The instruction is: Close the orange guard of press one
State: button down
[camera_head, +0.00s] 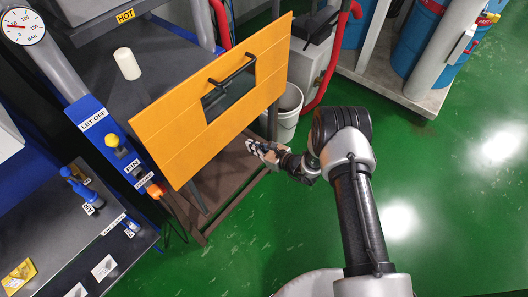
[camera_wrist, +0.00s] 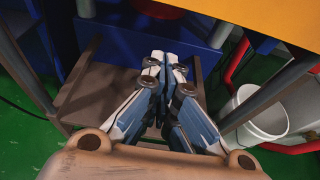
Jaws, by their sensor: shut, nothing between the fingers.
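The orange guard (camera_head: 213,105) is a flat panel with a small window and a black handle (camera_head: 233,71) on its outer face. It stands tilted in front of the dark press (camera_head: 95,50). Its orange edge also shows at the top right of the wrist view (camera_wrist: 270,18). My gripper (camera_head: 256,147) is below and to the right of the panel's lower edge, apart from the handle. In the wrist view my gripper (camera_wrist: 164,68) has its fingers together and empty, above a brown frame (camera_wrist: 95,90).
A blue LET OFF control post (camera_head: 101,127) stands left of the guard. A white bucket (camera_head: 287,110) and a red hose (camera_head: 330,70) are to its right. Blue drums (camera_head: 424,38) stand on a pale platform at the upper right. The green floor on the right is clear.

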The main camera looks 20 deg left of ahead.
aim_at(242, 124)
jog(key=shift+w+a+r+b, duration=0.2)
jog(key=shift+w+a+r, duration=0.1)
jog(key=shift+a+r, duration=0.4)
jog(key=shift+w+a+r+b, duration=0.25)
jog(key=shift+a+r, duration=0.2)
jog(key=shift+r, duration=0.4)
notch_tip(242, 124, up, 7)
jog(key=p, duration=0.3)
jog(key=shift+w+a+f, duration=0.1)
